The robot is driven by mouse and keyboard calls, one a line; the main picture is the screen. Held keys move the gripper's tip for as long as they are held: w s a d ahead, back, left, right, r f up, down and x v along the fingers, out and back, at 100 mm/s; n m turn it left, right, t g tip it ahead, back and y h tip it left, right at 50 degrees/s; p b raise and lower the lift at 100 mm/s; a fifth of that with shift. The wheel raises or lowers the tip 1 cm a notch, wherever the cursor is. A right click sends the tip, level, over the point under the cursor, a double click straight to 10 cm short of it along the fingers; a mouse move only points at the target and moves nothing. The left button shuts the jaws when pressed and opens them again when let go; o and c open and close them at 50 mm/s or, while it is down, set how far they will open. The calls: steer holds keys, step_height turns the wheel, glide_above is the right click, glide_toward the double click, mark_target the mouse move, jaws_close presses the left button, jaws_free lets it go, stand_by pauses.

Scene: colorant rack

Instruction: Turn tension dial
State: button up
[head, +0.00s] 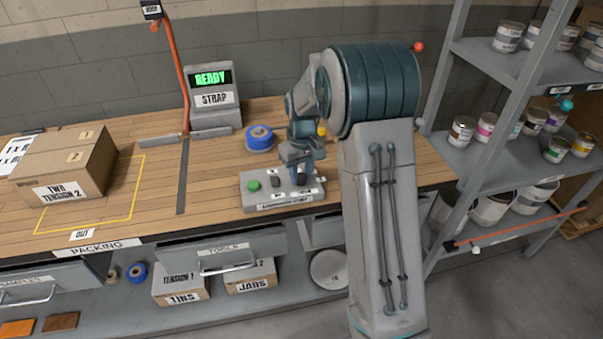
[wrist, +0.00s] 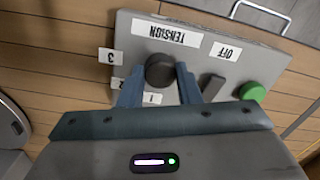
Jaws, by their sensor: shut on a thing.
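The tension dial (wrist: 160,70) is a dark round knob on a grey control panel (wrist: 140,28), with a TENSION label (wrist: 174,35) beside it and labels 1, 2 and 3 around it. My gripper (wrist: 158,80) is shut on the dial in the wrist view, with one blue finger on each side of it. The 2 label is partly hidden by a finger. In the head view my gripper (head: 301,178) reaches down onto the right part of the panel (head: 258,200), and the dial is mostly hidden there. I cannot tell which number the dial points to.
The panel also has a green button (wrist: 253,91), a dark switch (wrist: 211,86) and an OFF label (wrist: 225,51). A strap machine (head: 212,98) shows READY. A blue tape roll (head: 259,138) lies behind the panel. A box labelled TWO TENSION 2 (head: 62,165) sits at the left.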

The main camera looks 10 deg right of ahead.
mark_target(302, 176)
stand_by(0.4)
steer(key=o, duration=1)
step_height(302, 176, up, 14)
steer(key=shift+d+f, duration=0.1)
steer(key=shift+d, duration=0.05)
